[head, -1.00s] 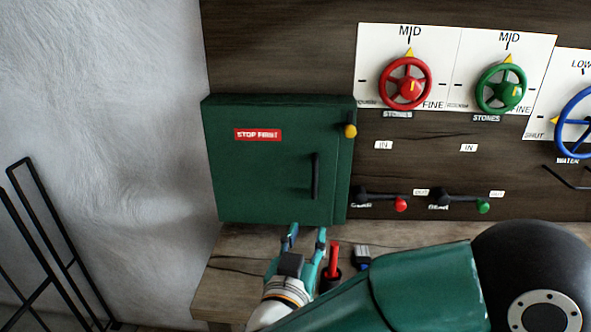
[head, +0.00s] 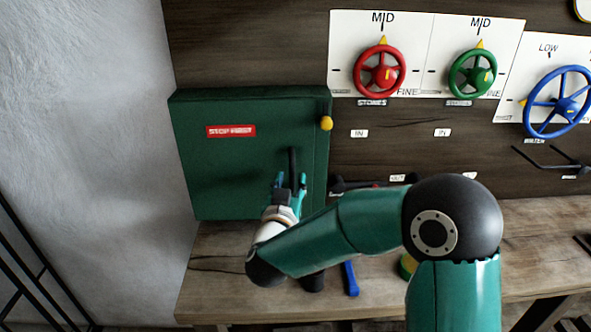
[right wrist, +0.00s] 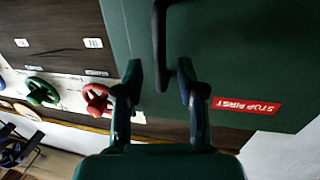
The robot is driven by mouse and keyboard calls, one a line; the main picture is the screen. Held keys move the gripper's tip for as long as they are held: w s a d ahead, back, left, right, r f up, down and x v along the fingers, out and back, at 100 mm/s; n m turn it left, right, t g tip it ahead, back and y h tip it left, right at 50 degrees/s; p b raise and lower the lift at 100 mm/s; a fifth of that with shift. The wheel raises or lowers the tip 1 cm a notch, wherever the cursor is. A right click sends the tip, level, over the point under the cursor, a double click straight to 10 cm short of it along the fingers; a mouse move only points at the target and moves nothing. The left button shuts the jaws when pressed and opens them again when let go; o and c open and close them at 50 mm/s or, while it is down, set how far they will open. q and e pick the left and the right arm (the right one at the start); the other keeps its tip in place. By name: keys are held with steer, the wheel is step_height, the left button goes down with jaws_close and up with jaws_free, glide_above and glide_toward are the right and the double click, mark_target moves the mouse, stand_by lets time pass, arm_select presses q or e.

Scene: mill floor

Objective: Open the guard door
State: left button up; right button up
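The guard door (head: 235,165) is the dark green panel with a red "STOP FIRST" label, and it looks shut in the head view. It also fills much of the right wrist view (right wrist: 215,50). Its black bar handle (head: 293,160) stands upright near the door's right side. My right gripper (head: 290,181) is at the lower end of the handle. In the right wrist view, its two fingers (right wrist: 160,77) are apart, with the handle (right wrist: 160,35) between them; I see gaps on both sides. My left gripper is not in view.
A yellow knob (head: 326,123) sits at the door's right edge. Red (head: 379,74), green (head: 472,73) and blue (head: 558,102) handwheels are on the wall to the right. A wooden bench (head: 220,270) below holds a blue-handled tool (head: 350,278).

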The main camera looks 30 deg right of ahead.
mark_target(292, 176)
steer(key=shift+x, duration=1.75)
jaws_close()
